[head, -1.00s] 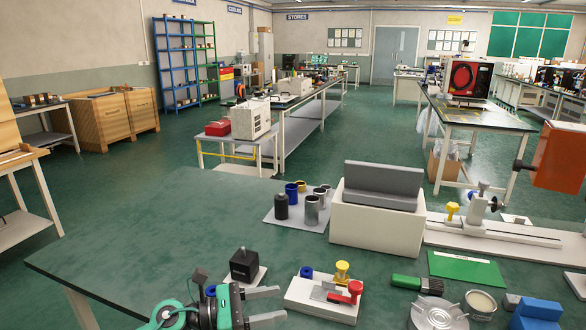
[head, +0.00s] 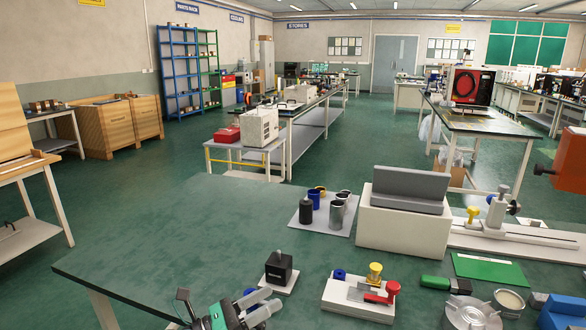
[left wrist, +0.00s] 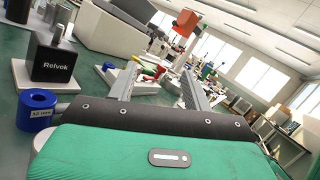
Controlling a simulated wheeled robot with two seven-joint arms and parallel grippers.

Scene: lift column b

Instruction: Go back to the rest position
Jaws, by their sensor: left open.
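My left gripper (head: 262,304) is at the bottom of the head view, over the front edge of the green table (head: 190,240). Its two grey fingers are apart with nothing between them. In the left wrist view the open fingers (left wrist: 158,88) point toward the bench items. A black block marked Relyek (head: 278,268) on a white base stands just beyond the fingers; it also shows in the left wrist view (left wrist: 55,65). A blue ring (left wrist: 37,108) lies close to the gripper's left in the wrist view. My right gripper is not in view.
A white fixture with red and yellow knobs (head: 360,298) stands right of the gripper. Farther back are a grey mat with several cups (head: 322,230) and a white box with a grey angled block (head: 402,235). The table's left part is bare.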

